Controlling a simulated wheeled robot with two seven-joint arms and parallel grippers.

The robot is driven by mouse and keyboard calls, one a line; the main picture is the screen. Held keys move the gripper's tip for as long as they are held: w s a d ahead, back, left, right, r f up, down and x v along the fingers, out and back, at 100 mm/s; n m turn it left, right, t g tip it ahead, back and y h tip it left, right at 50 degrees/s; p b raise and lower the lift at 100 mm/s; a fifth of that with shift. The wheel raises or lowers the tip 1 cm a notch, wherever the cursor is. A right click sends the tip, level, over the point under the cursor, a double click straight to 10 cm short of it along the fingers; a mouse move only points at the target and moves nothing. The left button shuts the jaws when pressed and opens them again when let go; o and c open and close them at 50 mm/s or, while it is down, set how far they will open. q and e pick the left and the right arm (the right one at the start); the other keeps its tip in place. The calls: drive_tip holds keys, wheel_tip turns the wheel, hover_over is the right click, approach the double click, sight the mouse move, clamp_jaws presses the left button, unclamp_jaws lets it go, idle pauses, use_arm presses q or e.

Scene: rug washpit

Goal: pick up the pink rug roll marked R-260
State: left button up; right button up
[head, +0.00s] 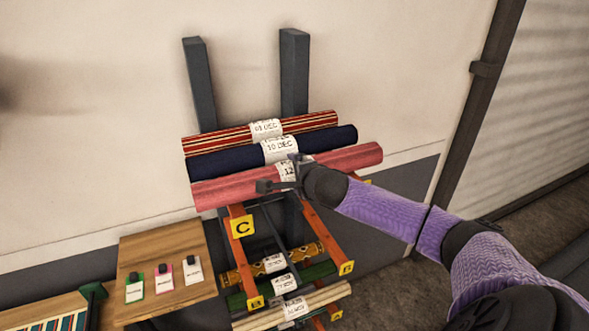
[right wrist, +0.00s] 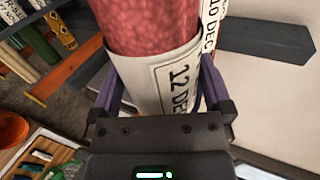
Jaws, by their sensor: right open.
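The pink rug roll (head: 232,190) lies on the top tier of the rack, in front of the others. Its white paper band (right wrist: 165,80) reads "12 DEC" in the right wrist view; I cannot read R-260 on it. My right gripper (head: 283,180) is at the band, near the roll's middle. In the right wrist view its two fingers stand open on either side of the banded roll (right wrist: 150,25), which lies between them. I cannot tell whether either finger touches it. My left gripper is not in view.
A navy roll (head: 220,160) and a red striped roll (head: 215,140) lie just behind on the same tier. Orange rack arms (head: 325,235) carry thinner rolls (head: 310,301) below. A wooden board (head: 165,245) with small tags is at left. The wall is close behind.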

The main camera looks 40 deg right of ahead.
drive_tip(key=shift+w+f, duration=0.15)
drive_tip(key=shift+w, duration=0.1)
clamp_jaws()
idle(0.3)
